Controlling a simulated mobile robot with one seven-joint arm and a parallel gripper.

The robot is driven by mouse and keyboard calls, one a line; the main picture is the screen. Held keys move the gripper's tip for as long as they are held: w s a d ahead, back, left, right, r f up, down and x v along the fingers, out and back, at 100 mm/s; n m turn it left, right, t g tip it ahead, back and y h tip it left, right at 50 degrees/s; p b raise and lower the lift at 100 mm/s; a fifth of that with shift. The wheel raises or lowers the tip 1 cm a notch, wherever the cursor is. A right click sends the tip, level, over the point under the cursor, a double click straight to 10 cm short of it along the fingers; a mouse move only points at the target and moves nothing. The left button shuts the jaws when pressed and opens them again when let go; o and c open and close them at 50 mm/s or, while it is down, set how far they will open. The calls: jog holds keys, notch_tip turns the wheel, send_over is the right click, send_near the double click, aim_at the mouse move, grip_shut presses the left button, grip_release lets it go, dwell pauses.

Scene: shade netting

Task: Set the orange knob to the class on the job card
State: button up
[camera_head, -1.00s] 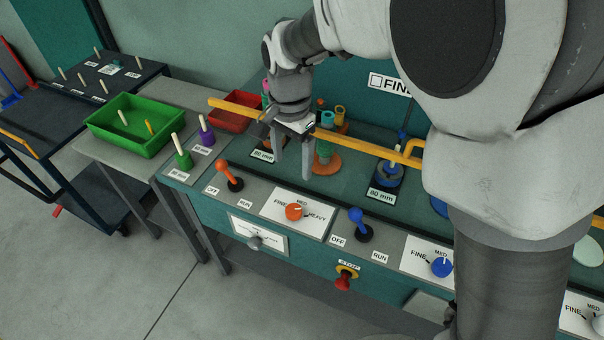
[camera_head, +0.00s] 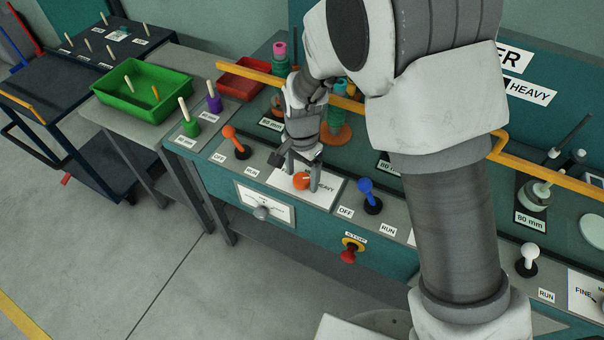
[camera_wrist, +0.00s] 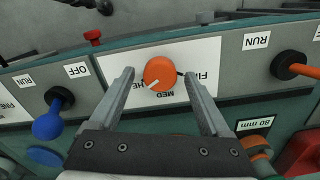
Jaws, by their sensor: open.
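The orange knob (camera_head: 301,181) sits on a white plate marked FINE, MED and HEAVY on the console's sloped front. In the wrist view, which is upside down, the orange knob (camera_wrist: 160,73) lies between my fingers. My gripper (camera_wrist: 159,85) also shows in the wrist view. I cannot identify a readable job card.
An orange lever (camera_head: 237,145) stands left of the knob and a blue lever (camera_head: 368,193) right of it. A red stop button (camera_head: 349,254) and a white plate with a grey knob (camera_head: 262,212) are on the front face. A yellow rail (camera_head: 232,66) runs behind.

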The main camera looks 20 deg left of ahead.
grip_shut()
dwell(0.4)
jog(key=shift+n, duration=0.4)
jog(key=n, duration=0.5)
jog(key=shift+n, duration=0.3)
jog(key=n, duration=0.5)
jog(key=shift+a, duration=0.1)
jog(key=shift+n, duration=0.3)
grip_release()
